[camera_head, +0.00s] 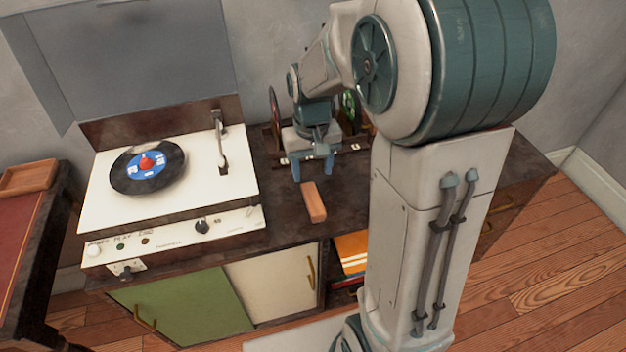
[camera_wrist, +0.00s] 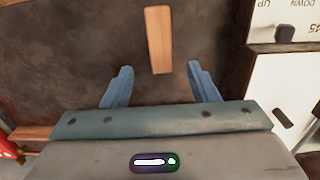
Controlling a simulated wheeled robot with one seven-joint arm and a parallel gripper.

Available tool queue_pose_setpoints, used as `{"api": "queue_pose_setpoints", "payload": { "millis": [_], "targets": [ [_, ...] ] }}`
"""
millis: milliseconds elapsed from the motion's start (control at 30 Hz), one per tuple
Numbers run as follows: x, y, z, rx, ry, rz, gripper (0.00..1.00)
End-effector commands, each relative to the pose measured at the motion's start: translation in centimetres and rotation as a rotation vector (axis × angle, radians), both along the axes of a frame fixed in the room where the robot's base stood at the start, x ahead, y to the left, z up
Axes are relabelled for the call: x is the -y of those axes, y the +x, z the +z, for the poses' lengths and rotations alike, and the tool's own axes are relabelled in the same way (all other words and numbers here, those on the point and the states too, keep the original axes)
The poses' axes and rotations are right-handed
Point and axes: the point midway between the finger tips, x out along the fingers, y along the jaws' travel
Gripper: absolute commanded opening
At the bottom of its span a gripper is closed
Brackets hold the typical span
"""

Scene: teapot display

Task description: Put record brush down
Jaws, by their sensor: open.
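The record brush (camera_head: 313,202) is a small orange-brown block. It lies on the dark cabinet top to the right of the record player. It also shows in the wrist view (camera_wrist: 158,40), upper middle, just beyond the fingertips and apart from them. My gripper (camera_head: 313,170) is over the cabinet top behind the brush. In the wrist view its two blue fingers (camera_wrist: 160,82) are spread wide with nothing between them.
The record player (camera_head: 205,195) with a blue-labelled record (camera_head: 148,166) stands left of the brush. The dark cabinet top (camera_head: 275,208) is bare around the brush. A side table (camera_head: 25,225) stands at far left.

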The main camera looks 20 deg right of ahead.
Motion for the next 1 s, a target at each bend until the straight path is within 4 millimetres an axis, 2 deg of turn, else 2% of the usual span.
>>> {"api": "queue_pose_setpoints", "payload": {
  "millis": [100, 267, 367, 500, 700, 833, 1000],
  "targets": [
    [0.0, 0.1, 1.5, 0.002, 0.0, 0.0, 0.54],
    [0.0, -0.7, 2.6, 0.011, 0.001, 0.0, 0.54],
    [-0.1, -2.4, 3.6, 0.036, 0.004, 0.0, 0.54],
    [-0.2, -6.3, 5.2, 0.091, 0.009, 0.001, 0.54],
    [-0.4, -11.5, 6.1, 0.16, 0.014, 0.002, 0.54],
    [-0.4, -13.6, 6.0, 0.187, 0.015, 0.003, 0.54],
    [-0.3, -14.6, 5.9, 0.2, 0.015, 0.004, 0.54]
  ]
}}
